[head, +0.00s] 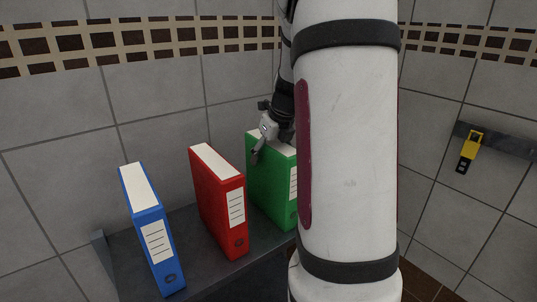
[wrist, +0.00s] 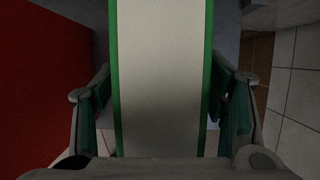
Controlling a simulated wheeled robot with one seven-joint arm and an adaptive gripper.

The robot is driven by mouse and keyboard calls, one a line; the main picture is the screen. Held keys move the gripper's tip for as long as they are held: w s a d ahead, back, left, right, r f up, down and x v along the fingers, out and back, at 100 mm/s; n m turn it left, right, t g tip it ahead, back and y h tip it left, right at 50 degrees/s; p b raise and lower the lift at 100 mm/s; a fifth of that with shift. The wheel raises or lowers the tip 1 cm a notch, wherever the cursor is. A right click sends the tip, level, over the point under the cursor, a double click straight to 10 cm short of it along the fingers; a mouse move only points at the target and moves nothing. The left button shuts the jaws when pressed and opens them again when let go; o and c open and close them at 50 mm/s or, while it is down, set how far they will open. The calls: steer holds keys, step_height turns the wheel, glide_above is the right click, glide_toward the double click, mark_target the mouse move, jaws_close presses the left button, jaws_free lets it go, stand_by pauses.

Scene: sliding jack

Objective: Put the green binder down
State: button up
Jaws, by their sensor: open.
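The green binder (head: 269,182) stands upright on the dark shelf (head: 132,257), at the right end of a row of binders. Its white page edge (wrist: 161,75) and green covers fill the middle of the wrist view. My gripper (head: 266,150) is at the top of the green binder in the head view. In the wrist view its two fingers (wrist: 162,104) are spread, one on each side of the binder, with visible gaps to the covers. My arm hides the right part of the green binder in the head view.
A red binder (head: 221,205) stands upright left of the green one, and it shows at the left of the wrist view (wrist: 45,75). A blue binder (head: 150,230) stands further left. Tiled walls rise behind. A yellow object (head: 469,146) hangs on the right wall.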

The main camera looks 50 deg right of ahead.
steer(key=b+v, duration=0.1)
steer(key=v, duration=1.1)
steer(key=a+n, duration=0.6)
steer(key=s+a+n, duration=0.1)
steer(key=a+n, duration=0.5)
steer(key=a, duration=0.1)
steer(key=a+r+n, duration=0.1)
steer(key=a+n, duration=0.5)
steer(key=a, duration=0.1)
steer(key=shift+s+a+n+t+y, duration=0.25)
steer(key=shift+s+n+t+y, duration=0.05)
steer(key=shift+s+t+y, duration=0.1)
steer(key=s+a+f+n, duration=0.2)
steer(key=s+a+n, duration=0.2)
steer(key=n, duration=0.6)
steer(key=s+a+f+n, duration=0.2)
steer(key=s+a+n, duration=0.3)
steer(key=a+n, duration=0.3)
steer(key=shift+a+f+n+t, duration=0.2)
steer(key=shift+a+n+t, duration=0.15)
steer(key=shift+n, duration=0.65)
